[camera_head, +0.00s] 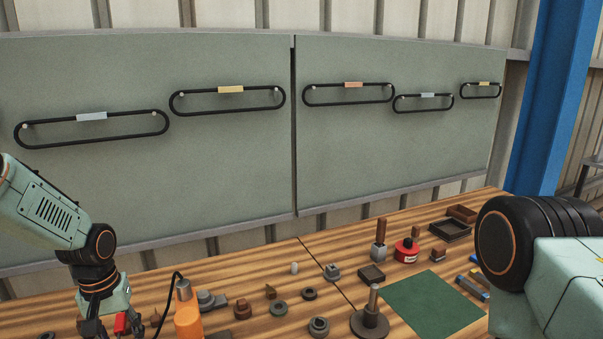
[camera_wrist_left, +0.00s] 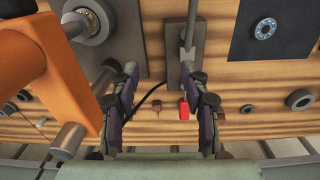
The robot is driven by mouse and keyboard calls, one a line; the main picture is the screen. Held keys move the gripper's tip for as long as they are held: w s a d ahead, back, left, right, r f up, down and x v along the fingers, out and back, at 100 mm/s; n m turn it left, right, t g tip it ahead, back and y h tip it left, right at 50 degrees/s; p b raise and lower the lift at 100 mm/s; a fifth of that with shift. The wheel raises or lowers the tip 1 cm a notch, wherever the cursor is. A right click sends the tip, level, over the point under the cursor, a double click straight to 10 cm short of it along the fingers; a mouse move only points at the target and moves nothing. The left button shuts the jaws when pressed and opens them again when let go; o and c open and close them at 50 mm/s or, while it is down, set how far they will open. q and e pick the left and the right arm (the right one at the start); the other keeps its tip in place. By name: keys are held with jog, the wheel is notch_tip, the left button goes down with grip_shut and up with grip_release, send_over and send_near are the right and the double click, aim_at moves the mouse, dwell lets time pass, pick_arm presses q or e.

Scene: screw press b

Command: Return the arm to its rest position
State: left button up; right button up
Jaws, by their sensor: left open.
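My left arm (camera_head: 50,205) comes in from the left in the head view, bent down toward the bench. Its gripper (camera_head: 108,330) is partly cut off by the bottom edge. In the left wrist view the gripper (camera_wrist_left: 165,74) is open, with its two fingers apart and nothing held between them. A small red block (camera_wrist_left: 184,107) shows between the fingers, beyond them; it also shows beside the gripper in the head view (camera_head: 121,322). An orange machine body (camera_head: 188,318) stands just right of the gripper; it fills the left side of the wrist view (camera_wrist_left: 55,65). My right gripper is out of view.
The wooden bench (camera_head: 240,275) holds several small metal parts. A green mat (camera_head: 432,303), a red can (camera_head: 406,252) and a dark tray (camera_head: 450,231) lie to the right. Belts hang on the panel (camera_head: 230,170) behind. A black cable (camera_head: 166,300) loops near the gripper.

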pick_arm(q)
jog(key=s+d+f, duration=0.3)
jog(key=s+f, duration=0.1)
jog(key=s+d+f+m, duration=0.1)
jog(key=s+d+f, duration=0.2)
jog(key=s+f, duration=0.1)
jog(key=s+d+f+m, duration=0.1)
jog(key=s+d+f, duration=0.2)
jog(key=s+f, duration=0.2)
jog(key=shift+d+f+h, duration=0.15)
jog(key=shift+d+h, duration=0.2)
jog(key=shift+h, duration=0.05)
jog(key=s+d+f+m+y, duration=0.1)
jog(key=s, duration=0.9)
jog(key=s+d+f+m, duration=0.1)
jog(key=s+d, duration=0.1)
jog(key=s, duration=0.8)
notch_tip(320, 180, down, 20)
jog(key=w+b, duration=0.1)
jog(key=b, duration=1.9)
jog(key=shift+a, duration=0.15)
jog(key=shift+w+f, duration=0.1)
